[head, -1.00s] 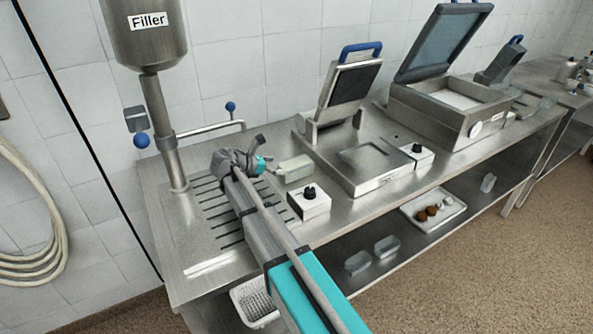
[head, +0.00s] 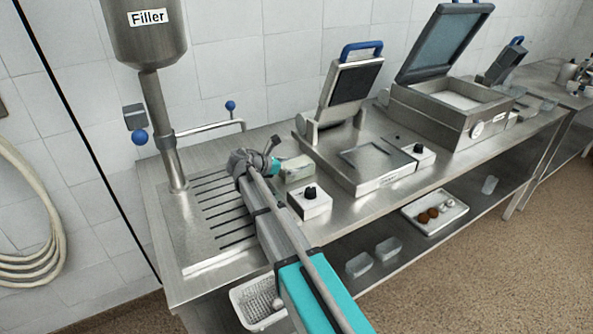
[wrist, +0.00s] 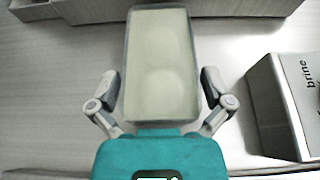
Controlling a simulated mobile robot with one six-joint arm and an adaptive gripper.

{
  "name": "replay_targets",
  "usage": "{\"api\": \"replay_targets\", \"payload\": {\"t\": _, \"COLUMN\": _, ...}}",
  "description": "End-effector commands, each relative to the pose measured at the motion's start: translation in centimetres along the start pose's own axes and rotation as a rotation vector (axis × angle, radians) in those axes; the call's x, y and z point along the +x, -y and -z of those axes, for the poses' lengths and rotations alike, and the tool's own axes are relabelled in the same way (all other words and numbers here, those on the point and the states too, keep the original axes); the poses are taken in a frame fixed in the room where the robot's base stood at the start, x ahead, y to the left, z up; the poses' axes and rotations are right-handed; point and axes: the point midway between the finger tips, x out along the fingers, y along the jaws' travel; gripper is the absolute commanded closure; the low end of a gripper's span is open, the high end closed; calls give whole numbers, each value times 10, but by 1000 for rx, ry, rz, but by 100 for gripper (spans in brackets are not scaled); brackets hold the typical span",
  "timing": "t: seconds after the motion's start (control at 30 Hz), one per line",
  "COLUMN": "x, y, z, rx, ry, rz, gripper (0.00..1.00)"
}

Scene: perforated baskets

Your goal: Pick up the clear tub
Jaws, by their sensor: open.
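A clear tub (head: 298,168) with a pale yellowish inside sits on the steel counter, behind the knobbed control box. In the wrist view the tub (wrist: 160,60) is upright in the middle of the picture, its near end close to my teal gripper body. My gripper (head: 278,167) is at the left end of the tub in the head view. In the wrist view my gripper (wrist: 160,80) is open, with one finger on each side of the tub's near part. Small gaps seem to show between the fingers and the tub walls.
The box marked "brine" (wrist: 285,105) stands right of the tub in the wrist view; it is the knobbed box (head: 310,203). A press machine (head: 365,165) stands behind. Other clear tubs (head: 388,248) and a white tray (head: 408,210) are on the lower shelf. A perforated basket (head: 240,308) is below left.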

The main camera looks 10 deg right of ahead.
Motion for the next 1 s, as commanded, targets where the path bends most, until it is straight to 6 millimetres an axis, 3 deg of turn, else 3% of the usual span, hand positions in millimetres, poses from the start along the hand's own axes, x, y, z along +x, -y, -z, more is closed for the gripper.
{"api": "replay_targets", "payload": {"t": 0.37, "x": 1, "y": 0, "z": -1, "rx": 1, "ry": 0, "rz": 2, "gripper": 2}}
{"api": "replay_targets", "payload": {"t": 0.77, "x": 1, "y": 0, "z": 0, "rx": 1, "ry": 0, "rz": 1, "gripper": 74}}
{"api": "replay_targets", "payload": {"t": 1.0, "x": 1, "y": 0, "z": -1, "rx": 1, "ry": 0, "rz": 1, "gripper": 75}}
